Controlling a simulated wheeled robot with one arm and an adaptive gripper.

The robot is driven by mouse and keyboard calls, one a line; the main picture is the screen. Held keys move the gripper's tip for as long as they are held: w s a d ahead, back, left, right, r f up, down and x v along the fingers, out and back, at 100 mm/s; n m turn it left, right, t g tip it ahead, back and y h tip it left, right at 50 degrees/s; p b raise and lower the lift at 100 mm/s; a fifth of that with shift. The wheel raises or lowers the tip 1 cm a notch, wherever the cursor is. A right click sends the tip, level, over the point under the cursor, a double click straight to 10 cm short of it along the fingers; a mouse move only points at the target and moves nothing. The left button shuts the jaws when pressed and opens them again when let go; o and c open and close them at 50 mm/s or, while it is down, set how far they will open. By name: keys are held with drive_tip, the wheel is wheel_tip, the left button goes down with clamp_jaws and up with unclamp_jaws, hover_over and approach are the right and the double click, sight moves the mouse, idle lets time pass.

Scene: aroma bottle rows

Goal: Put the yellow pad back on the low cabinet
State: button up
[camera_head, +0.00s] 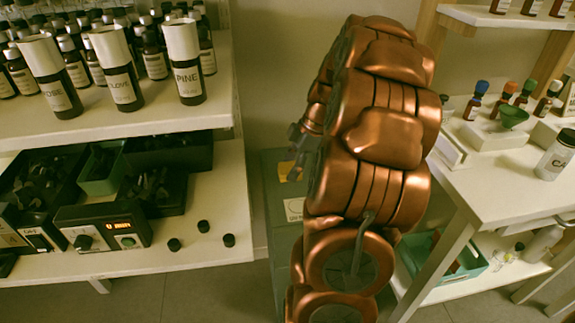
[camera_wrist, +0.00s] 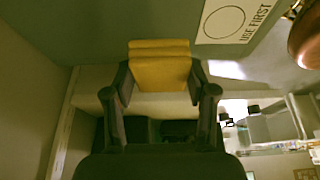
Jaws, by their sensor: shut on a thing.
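The yellow pad (camera_wrist: 160,70) is between the two fingers of my gripper (camera_wrist: 160,82) in the wrist view, and the gripper is shut on it. A small part of the yellow pad (camera_head: 284,171) also shows in the head view, beside my dark gripper (camera_head: 297,160). The low cabinet (camera_head: 271,215) is grey-green and stands behind my copper arm, which hides much of it. In the wrist view the cabinet's grey-green top (camera_wrist: 110,25) is beyond the pad. I cannot tell whether the pad touches the cabinet.
A white "USE FIRST" card (camera_wrist: 235,20) lies on the cabinet top. On the left, a shelf (camera_head: 130,122) holds several dark bottles, with devices and loose caps below. On the right, a white table (camera_head: 510,185) holds small bottles, with a green crate (camera_head: 465,262) below.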

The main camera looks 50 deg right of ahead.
sight(288, 165)
drive_tip(key=shift+w+d+f, duration=0.15)
drive_tip(key=shift+w+d, duration=0.6)
drive_tip(key=shift+w, duration=0.25)
drive_tip(key=shift+w+d+f, duration=0.1)
drive_tip(key=shift+w+d, duration=0.6)
drive_tip(key=shift+w, duration=0.3)
drive_tip(key=shift+w+d+f, duration=0.1)
drive_tip(key=shift+w+f, duration=0.05)
drive_tip(key=shift+f, duration=0.05)
drive_tip(key=shift+f+b, duration=0.35)
drive_tip(key=shift+f, duration=1.2)
drive_tip(key=shift+f, duration=0.2)
drive_tip(key=o, duration=1.1)
drive_tip(key=shift+r, duration=0.1)
